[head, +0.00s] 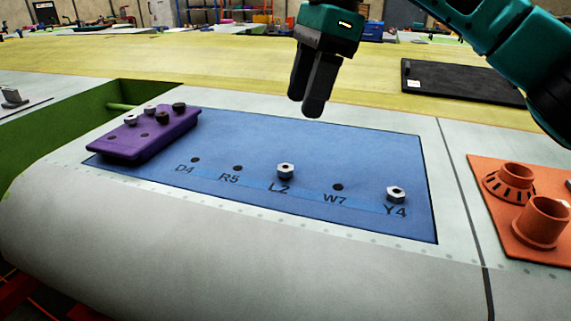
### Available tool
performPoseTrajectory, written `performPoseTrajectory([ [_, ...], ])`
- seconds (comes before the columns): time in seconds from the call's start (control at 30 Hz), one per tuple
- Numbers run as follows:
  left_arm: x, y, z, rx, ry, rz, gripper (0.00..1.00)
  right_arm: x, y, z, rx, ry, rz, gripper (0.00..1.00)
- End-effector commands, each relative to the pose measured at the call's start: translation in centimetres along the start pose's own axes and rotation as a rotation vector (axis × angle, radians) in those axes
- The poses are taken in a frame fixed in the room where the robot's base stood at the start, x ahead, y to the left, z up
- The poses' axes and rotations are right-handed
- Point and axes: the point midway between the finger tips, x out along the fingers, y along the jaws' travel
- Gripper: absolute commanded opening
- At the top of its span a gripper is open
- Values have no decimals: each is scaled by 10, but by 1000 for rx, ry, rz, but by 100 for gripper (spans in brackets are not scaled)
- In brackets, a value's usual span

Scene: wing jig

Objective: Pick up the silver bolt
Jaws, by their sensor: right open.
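A silver bolt (285,171) stands upright at the hole labelled L2 on the blue plate (300,135). Another silver bolt (396,194) stands at the hole labelled Y4, near the plate's right edge. A purple block (150,140) on the plate's left end carries several bolts, some silver and some dark. My right gripper (313,112) hangs above the far edge of the plate, pointing down, beyond and slightly right of the L2 bolt. It is empty and apart from the bolts. Its fingers look close together from this angle. My left gripper is not in view.
The holes at D4 (195,160), R5 (238,168) and W7 (338,187) look empty. An orange plate (490,215) with raised orange fittings lies at the right. A black panel (460,82) lies behind. A green-walled recess (60,135) opens at the left.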

Motion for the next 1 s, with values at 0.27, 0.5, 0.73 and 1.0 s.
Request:
performPoseTrajectory([
  [0.27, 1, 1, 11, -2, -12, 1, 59, 52, 0, 0, -1, -3, 4, 58],
  [0.5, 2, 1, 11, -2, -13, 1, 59, 67, -1, 0, 1, -5, 3, 58],
  [0.73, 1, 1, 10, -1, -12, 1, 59, 97, -6, -6, 1, -6, 6, 58],
  [1.0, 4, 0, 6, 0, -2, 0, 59, 114, -5, -5, 2, -5, -1, 58],
])
